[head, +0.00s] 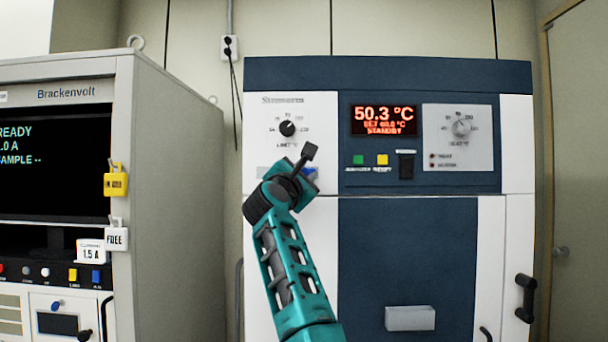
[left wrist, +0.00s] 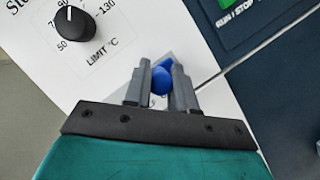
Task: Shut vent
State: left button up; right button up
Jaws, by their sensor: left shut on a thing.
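A round blue knob (left wrist: 160,80) sits on the white front panel of the cabinet, below the limit dial. In the left wrist view it is between the two grey fingers of my left gripper (left wrist: 163,78), which are shut on it. In the head view my left gripper (head: 305,160) is at the white panel, and a bit of blue (head: 310,173) shows just beside it. The gripper hides most of the knob and its label there, so the vent's setting cannot be read. My right gripper is not in view.
The black limit dial (head: 288,128) is just above my left gripper. The red display (head: 384,120) reads 50.3 °C and standby. Green (head: 358,160) and yellow (head: 383,160) buttons and a black switch (head: 406,165) are to the right. A Brackenvolt cabinet (head: 165,180) stands at left.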

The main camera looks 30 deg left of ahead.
pick_arm(q)
grip_shut()
jog(key=s+a, duration=0.4)
jog(key=a, duration=0.3)
jog(key=shift+s+p, duration=0.2)
jog(key=shift+p, duration=0.2)
jog(key=shift+o, duration=0.9)
grip_release()
jog(key=o, duration=0.4)
jog(key=shift+s+a, duration=0.1)
jog(key=shift+a, duration=0.1)
jog(key=shift+o, duration=0.2)
jog(key=shift+d, duration=0.1)
